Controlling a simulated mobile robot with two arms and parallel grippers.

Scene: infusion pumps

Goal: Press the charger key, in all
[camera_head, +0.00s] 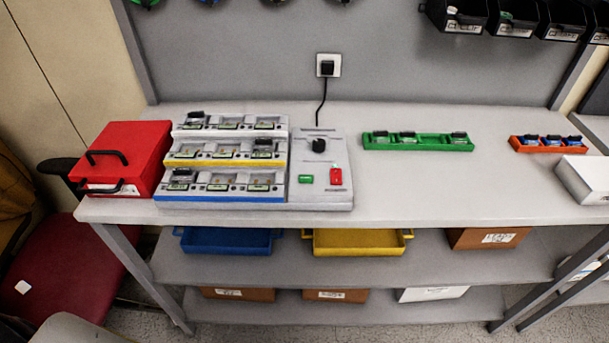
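The charger is a grey unit with three stepped rows (225,155) edged in white, yellow and blue. Some of its bays hold dark-topped pieces; others look empty. Its control panel (320,190) on the right carries a black knob (318,145), a green key (305,179) and a red rocker-like switch (336,176) with a small green light above it. I cannot tell from the picture which of these is the charger key. Neither of my grippers is in view, and nothing touches the panel.
A red box (125,150) with black handles stands left of the charger. Right of it are a green tray (415,146) with dark pieces, an orange tray (535,148) and a white box (585,180). A cord runs to a wall socket (328,66). The bench front between is clear.

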